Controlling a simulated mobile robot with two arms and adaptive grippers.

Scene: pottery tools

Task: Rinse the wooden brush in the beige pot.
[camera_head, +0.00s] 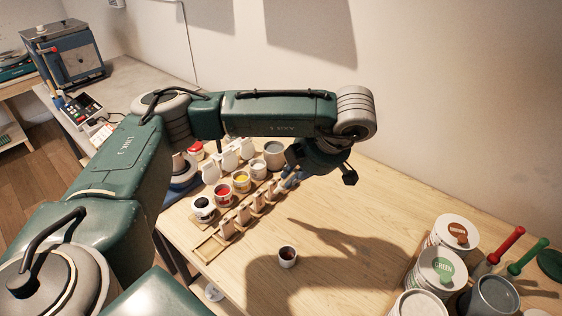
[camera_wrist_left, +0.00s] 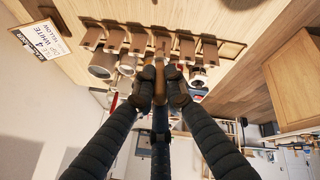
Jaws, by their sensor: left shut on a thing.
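My left gripper (camera_head: 292,178) is low over the far end of the wooden brush rack (camera_head: 209,250). In the left wrist view its dark fingers (camera_wrist_left: 161,88) are shut on a wooden brush (camera_wrist_left: 161,47), in line with the rack's row of wooden pieces. I cannot tell whether the brush is clear of the rack. The beige pot (camera_head: 274,150) stands behind the gripper, at the far end of the paint pot row. It also shows in the left wrist view (camera_wrist_left: 102,65), left of the fingers. My right gripper is out of view.
Pots of black (camera_head: 203,204), red (camera_head: 222,193) and yellow (camera_head: 241,180) paint stand behind the rack. A small cup with dark contents (camera_head: 287,257) stands in front. Lidded tubs (camera_head: 440,266) and red and green-handled tools crowd the right.

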